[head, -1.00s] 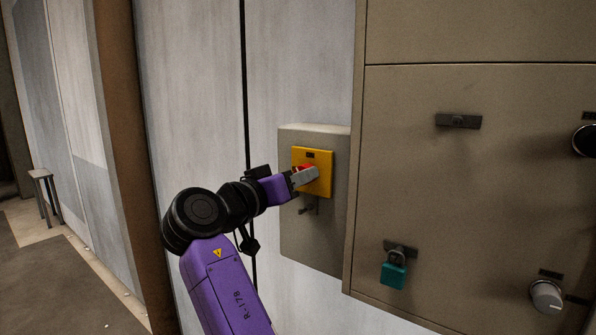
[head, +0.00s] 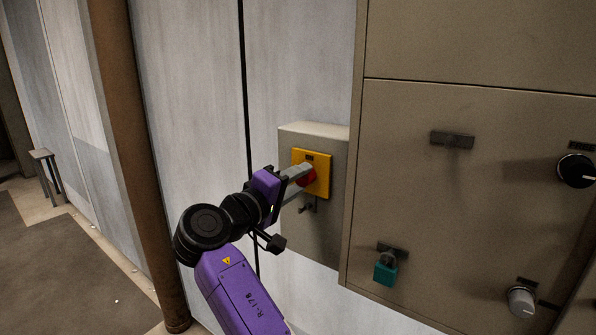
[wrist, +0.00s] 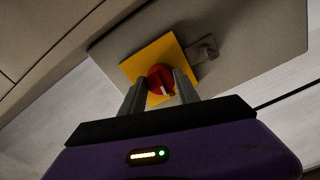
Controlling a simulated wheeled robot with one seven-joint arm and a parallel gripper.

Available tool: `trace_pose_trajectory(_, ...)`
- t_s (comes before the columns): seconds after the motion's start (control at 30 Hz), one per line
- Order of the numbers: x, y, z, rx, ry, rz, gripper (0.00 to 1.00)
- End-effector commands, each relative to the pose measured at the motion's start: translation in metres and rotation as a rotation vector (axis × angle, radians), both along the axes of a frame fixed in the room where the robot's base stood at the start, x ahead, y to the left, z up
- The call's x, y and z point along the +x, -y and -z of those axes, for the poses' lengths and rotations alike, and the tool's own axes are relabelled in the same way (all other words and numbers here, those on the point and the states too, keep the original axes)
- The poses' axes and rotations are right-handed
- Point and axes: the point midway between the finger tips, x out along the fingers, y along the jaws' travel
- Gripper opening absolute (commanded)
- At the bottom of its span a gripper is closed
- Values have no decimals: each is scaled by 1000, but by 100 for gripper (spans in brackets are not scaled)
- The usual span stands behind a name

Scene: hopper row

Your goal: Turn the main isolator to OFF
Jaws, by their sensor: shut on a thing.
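The main isolator is a red rotary knob (head: 308,178) on a yellow square plate (head: 325,160), fixed to a grey box (head: 312,235) on the wall. My gripper (head: 302,182) reaches it from the left and is shut on the red knob, one finger above it and one below. In the wrist view the red knob (wrist: 161,79) sits between the two fingers (wrist: 160,88) in front of the yellow plate (wrist: 135,67). The fingers hide part of the knob, and I cannot read its position marking.
A hasp (head: 309,204) sticks out below the yellow plate. To the right, a large beige panel (head: 420,200) stands proud, with a teal padlock (head: 385,270), a black knob (head: 577,170) and a grey knob (head: 521,300). A small stool (head: 43,160) stands far left.

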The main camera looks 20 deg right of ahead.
Motion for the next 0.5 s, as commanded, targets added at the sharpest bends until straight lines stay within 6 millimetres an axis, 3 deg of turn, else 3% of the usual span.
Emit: trace_pose_trajectory(0.5, 0, -1, 0, -76, -104, -3, 0)
